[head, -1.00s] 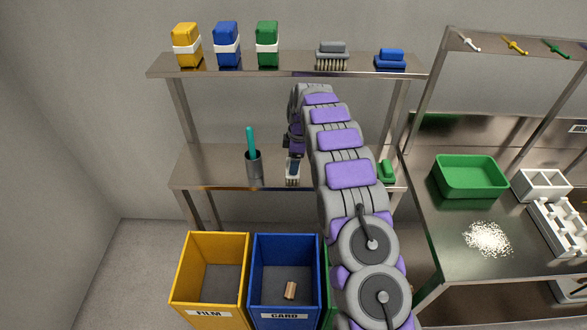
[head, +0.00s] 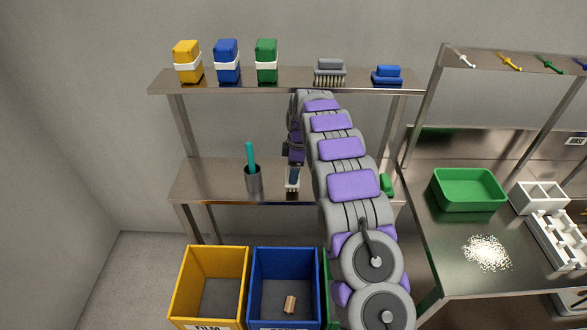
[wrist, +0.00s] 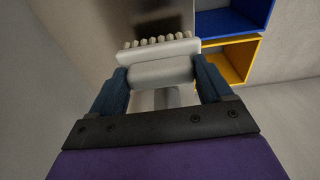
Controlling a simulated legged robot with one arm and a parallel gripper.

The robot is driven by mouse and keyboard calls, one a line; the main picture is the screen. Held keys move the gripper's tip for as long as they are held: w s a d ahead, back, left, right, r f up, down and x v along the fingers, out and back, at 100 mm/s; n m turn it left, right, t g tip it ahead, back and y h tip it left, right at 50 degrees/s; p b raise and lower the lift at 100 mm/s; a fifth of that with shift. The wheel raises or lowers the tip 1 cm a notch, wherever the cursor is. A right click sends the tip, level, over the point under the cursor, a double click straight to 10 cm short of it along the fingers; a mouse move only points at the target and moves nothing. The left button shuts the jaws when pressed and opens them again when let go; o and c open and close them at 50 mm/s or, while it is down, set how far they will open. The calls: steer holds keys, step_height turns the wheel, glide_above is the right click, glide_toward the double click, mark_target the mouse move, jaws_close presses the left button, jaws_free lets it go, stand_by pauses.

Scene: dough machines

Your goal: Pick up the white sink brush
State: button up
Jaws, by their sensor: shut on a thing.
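The white sink brush (wrist: 158,48) is between the two fingers of my gripper (wrist: 160,75) in the wrist view, its pale bristles facing away from the palm. The fingers are closed on its block-like body from both sides. In the head view the brush (head: 292,178) shows below my gripper (head: 293,157), in front of the lower wall shelf (head: 220,188). It appears slightly above the shelf surface. My arm hides part of the shelf to the right of it.
A green brush (head: 386,185) lies right of my arm. The upper shelf (head: 295,82) holds containers and brushes. A yellow bin (head: 180,290) and blue bin (head: 255,285) stand below.

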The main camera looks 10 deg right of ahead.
steer(key=s+a+r+p, duration=0.1)
steer(key=s+a+p, duration=0.1)
steer(key=s, duration=1.3)
steer(key=shift+a+r, duration=0.25)
steer(key=shift+a, duration=0.15)
